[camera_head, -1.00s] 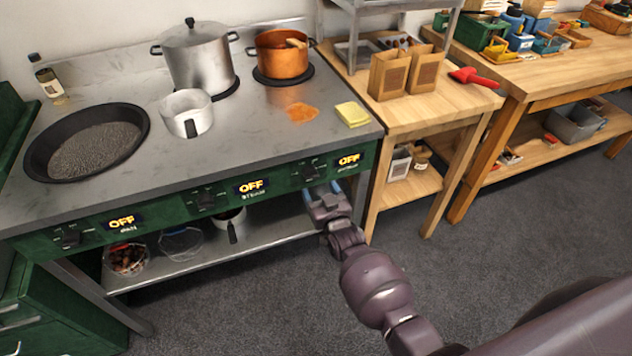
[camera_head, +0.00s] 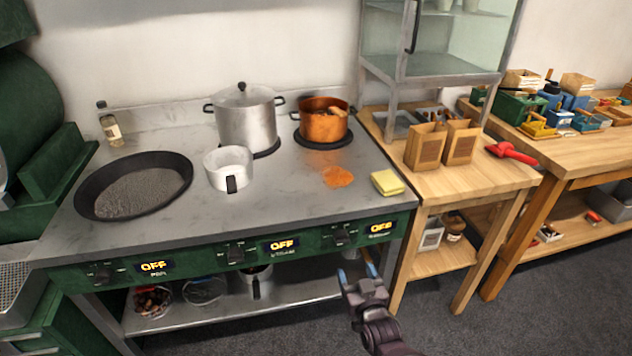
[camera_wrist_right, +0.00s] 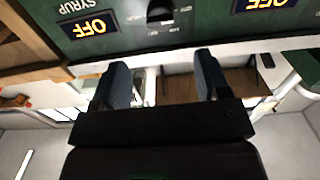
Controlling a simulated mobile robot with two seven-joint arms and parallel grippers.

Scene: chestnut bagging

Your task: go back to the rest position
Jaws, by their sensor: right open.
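My right gripper (camera_head: 358,280) is open and empty in the head view. It is in front of the stove's green control panel (camera_head: 205,262), below the rightmost knob and display. In the right wrist view the two dark fingers of the right gripper (camera_wrist_right: 163,82) stand apart with nothing between them. The panel with an OFF display labelled SYRUP (camera_wrist_right: 90,28) shows beyond them. My left gripper is in no view.
The stove top holds a dark pan (camera_head: 135,186), a white saucepan (camera_head: 228,168), a steel pot (camera_head: 246,118), a copper pot (camera_head: 322,122) and a yellow sponge (camera_head: 387,182). Two paper bags (camera_head: 426,147) stand on the wooden table (camera_head: 470,184). Open floor lies in front.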

